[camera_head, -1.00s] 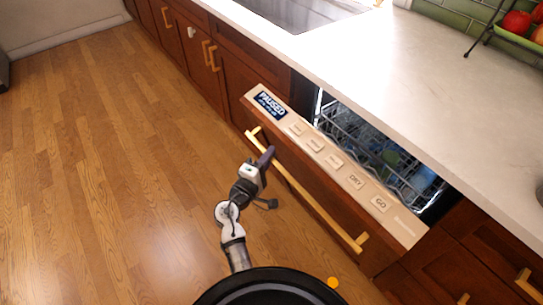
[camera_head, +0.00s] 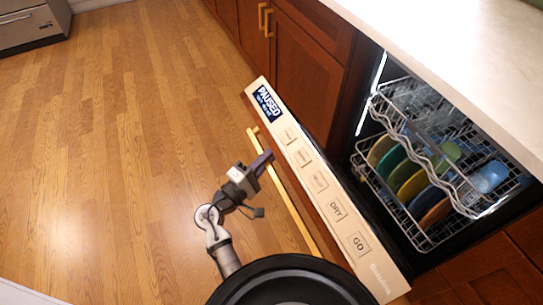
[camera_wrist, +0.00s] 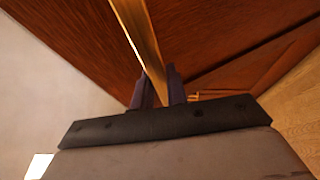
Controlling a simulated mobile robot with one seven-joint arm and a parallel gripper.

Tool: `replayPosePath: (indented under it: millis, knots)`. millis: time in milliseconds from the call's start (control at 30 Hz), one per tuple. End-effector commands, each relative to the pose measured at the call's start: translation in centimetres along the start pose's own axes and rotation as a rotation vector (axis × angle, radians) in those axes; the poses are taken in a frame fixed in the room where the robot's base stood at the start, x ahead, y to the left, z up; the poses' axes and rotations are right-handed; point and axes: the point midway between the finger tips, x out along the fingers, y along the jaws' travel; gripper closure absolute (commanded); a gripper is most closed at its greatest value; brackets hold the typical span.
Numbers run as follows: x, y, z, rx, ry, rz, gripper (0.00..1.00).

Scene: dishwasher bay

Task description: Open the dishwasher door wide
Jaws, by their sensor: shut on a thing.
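The dishwasher door (camera_head: 318,184) is partly open, tilted out from the cabinet, with a cream control panel on its top edge. Its long brass handle (camera_head: 296,212) runs along the door's outer face. My gripper (camera_head: 264,160) is at the handle's upper part in the head view. In the wrist view my gripper (camera_wrist: 160,85) has its two dark fingers on either side of the brass handle (camera_wrist: 138,35), shut on it. The dishwasher's inside shows an upper rack (camera_head: 425,110) and a lower rack (camera_head: 368,172) with several colored plates.
A pale countertop (camera_head: 450,50) runs above the dishwasher. Wooden cabinets (camera_head: 305,75) stand beside it on both sides. The wood floor (camera_head: 120,150) to the left is clear. An appliance (camera_head: 30,25) stands at the far upper left.

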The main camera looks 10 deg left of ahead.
Motion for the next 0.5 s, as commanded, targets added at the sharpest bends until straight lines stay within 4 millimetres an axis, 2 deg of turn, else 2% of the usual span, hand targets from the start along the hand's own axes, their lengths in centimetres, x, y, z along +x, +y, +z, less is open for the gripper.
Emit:
replayPosePath:
  millis: [133, 167, 300, 500]
  knots:
    - [0.00, -0.14, -0.10, -0.001, 0.005, -0.003, 1.00]
    - [0.01, -0.13, -0.09, -0.001, 0.004, -0.003, 0.83]
    - [0.06, -0.06, -0.03, -0.001, 0.002, -0.002, 0.65]
    - [0.10, 0.02, 0.03, 0.000, 0.000, 0.000, 0.64]
